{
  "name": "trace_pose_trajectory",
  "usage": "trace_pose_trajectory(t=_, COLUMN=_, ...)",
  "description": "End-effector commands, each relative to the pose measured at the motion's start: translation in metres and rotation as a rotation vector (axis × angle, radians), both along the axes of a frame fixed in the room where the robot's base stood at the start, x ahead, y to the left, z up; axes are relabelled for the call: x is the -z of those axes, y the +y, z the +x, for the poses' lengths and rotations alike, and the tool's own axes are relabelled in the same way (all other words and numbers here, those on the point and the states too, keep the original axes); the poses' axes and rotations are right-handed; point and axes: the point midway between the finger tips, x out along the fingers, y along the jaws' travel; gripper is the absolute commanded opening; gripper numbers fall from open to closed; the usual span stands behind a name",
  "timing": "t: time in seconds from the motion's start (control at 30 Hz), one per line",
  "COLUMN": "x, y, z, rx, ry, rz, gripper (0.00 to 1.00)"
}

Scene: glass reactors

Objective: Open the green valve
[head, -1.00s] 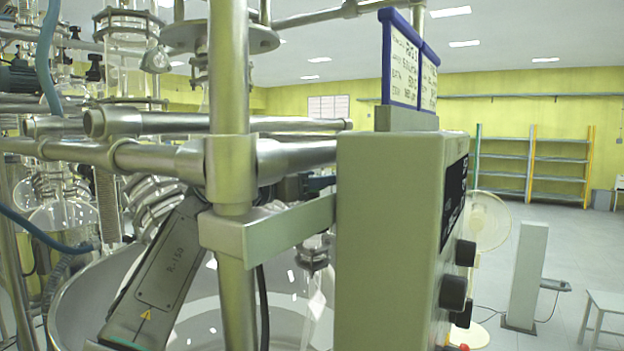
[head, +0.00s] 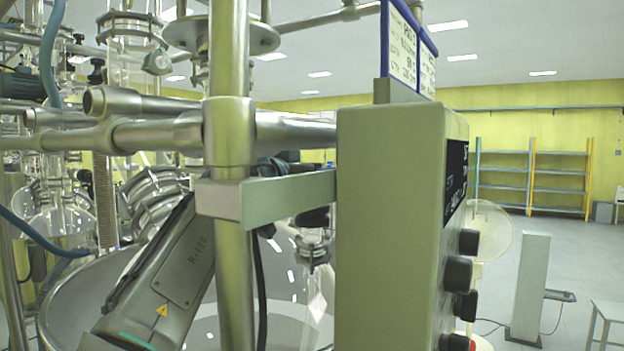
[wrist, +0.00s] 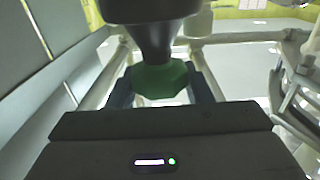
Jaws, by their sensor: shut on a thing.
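The green valve handle (wrist: 160,80) shows in the middle of the wrist view, below a dark grey fitting (wrist: 152,35). My gripper (wrist: 162,92) has a dark finger on each side of the handle and is shut on it. The inner contact faces are partly hidden by the gripper body. In the head view the green valve and my fingertips are hidden behind the steel post and control box; my arm link (head: 165,275) slants up behind the post.
A green-grey control box (head: 390,230) with dark knobs fills the head view's centre right, clamped to a steel post (head: 230,150). A large round vessel (head: 75,300) and glassware stand behind and left. Open floor lies at right.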

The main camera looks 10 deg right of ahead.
Motion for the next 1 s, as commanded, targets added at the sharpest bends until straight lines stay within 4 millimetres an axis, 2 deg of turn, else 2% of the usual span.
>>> trace_pose_trajectory(t=0.2, x=-0.001, y=0.0, z=0.0, rx=0.0, ry=-0.001, rz=-0.002, gripper=0.22)
trace_pose_trajectory(t=0.23, x=-0.001, y=0.0, z=0.0, rx=0.0, ry=-0.001, rz=-0.002, gripper=0.53)
trace_pose_trajectory(t=0.3, x=-0.001, y=0.0, z=0.0, rx=0.0, ry=-0.001, rz=-0.002, gripper=0.66)
trace_pose_trajectory(t=0.67, x=0.001, y=0.004, z=-0.003, rx=0.0, ry=-0.001, rz=-0.001, gripper=0.66)
trace_pose_trajectory(t=0.87, x=0.003, y=0.028, z=-0.024, rx=-0.003, ry=-0.001, rz=-0.001, gripper=0.66)
trace_pose_trajectory(t=1.0, x=0.003, y=0.053, z=-0.048, rx=-0.004, ry=-0.002, rz=-0.002, gripper=0.66)
